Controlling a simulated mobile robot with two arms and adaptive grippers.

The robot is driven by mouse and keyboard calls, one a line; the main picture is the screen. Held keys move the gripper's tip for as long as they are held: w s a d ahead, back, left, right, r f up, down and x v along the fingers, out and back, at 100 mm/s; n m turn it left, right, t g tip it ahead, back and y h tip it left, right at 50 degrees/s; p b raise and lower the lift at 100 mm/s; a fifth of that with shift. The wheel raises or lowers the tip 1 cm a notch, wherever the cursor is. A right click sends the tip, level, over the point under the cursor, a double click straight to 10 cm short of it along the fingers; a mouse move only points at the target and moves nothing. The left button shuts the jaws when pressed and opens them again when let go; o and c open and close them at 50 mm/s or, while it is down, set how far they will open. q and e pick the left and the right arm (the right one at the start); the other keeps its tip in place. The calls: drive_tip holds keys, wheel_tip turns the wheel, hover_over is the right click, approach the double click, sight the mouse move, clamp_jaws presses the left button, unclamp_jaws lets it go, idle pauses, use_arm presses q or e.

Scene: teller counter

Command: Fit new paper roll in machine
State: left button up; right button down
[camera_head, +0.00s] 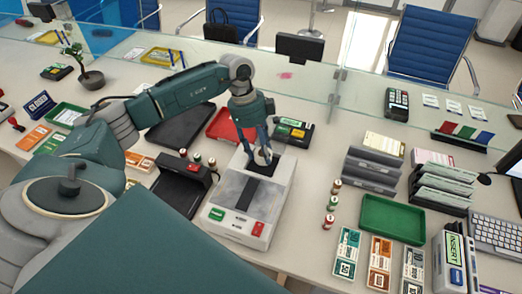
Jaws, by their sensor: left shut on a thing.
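The machine (234,226) is a white and grey box on the counter near the middle. It has a green label and a red button on its front and a dark opening at its back. My left gripper (263,158) comes down over the back of the machine, shut on the white paper roll (262,156). The roll is at or just above the dark opening; I cannot tell whether it touches. The fingers partly hide it. My right gripper is not in view.
A black device (181,187) stands left of the machine, with small rolls or spools by it. A red tray (224,125) lies behind. Small spools (330,204), a green tray (393,219) and grey racks (371,169) stand at right. A glass screen runs along the back.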

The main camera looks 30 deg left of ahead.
use_arm(q)
drive_tip(key=shift+f, duration=0.7)
drive_tip(key=shift+f, duration=0.1)
drive_tip(key=shift+f, duration=0.5)
drive_tip(key=o, duration=1.2)
drive_tip(key=shift+c, duration=0.2)
drive_tip(key=shift+r, duration=0.1)
